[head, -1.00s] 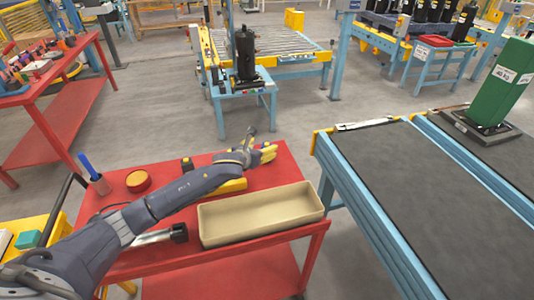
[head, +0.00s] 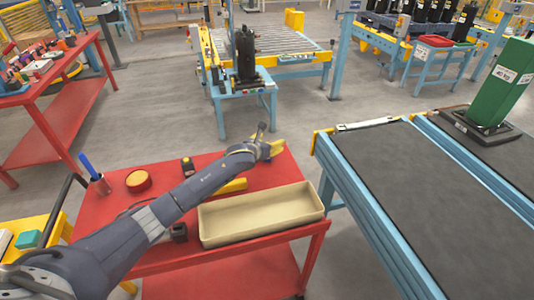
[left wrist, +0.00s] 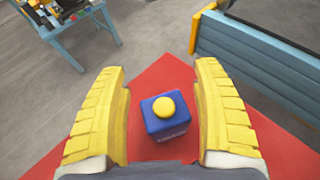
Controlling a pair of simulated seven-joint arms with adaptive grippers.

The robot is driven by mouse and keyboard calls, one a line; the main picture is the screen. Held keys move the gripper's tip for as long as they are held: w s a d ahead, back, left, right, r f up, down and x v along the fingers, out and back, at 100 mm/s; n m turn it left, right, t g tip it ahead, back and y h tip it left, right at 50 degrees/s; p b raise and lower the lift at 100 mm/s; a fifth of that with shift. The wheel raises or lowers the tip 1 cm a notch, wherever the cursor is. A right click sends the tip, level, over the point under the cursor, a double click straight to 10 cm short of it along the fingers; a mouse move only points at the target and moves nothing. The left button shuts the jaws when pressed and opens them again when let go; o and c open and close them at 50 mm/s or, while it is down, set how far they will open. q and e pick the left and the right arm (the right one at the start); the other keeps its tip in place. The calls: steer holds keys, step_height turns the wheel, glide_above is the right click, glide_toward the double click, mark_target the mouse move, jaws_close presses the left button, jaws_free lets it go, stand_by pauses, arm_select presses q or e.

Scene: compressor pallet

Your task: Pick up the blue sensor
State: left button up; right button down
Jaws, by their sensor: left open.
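The blue sensor (left wrist: 165,118) is a small blue block with a round yellow top, standing on the red table (left wrist: 164,77). In the left wrist view it sits between the two yellow fingers of my left gripper (left wrist: 163,110), with a gap on each side. The fingers are open and hold nothing. In the head view my left gripper (head: 268,148) is over the far right corner of the red table, and the sensor is hidden there behind it. My right gripper is in neither view.
A beige tray (head: 210,228) lies at the table's front right. A yellow object (head: 234,185), a round orange-topped item (head: 138,180), a small black-and-yellow block (head: 187,166) and a cup with blue pens (head: 100,184) are nearby. A conveyor (head: 385,160) stands to the right.

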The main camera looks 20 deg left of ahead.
arm_select(q)
steer(key=shift+c, duration=0.4)
jaws_close()
stand_by(0.4)
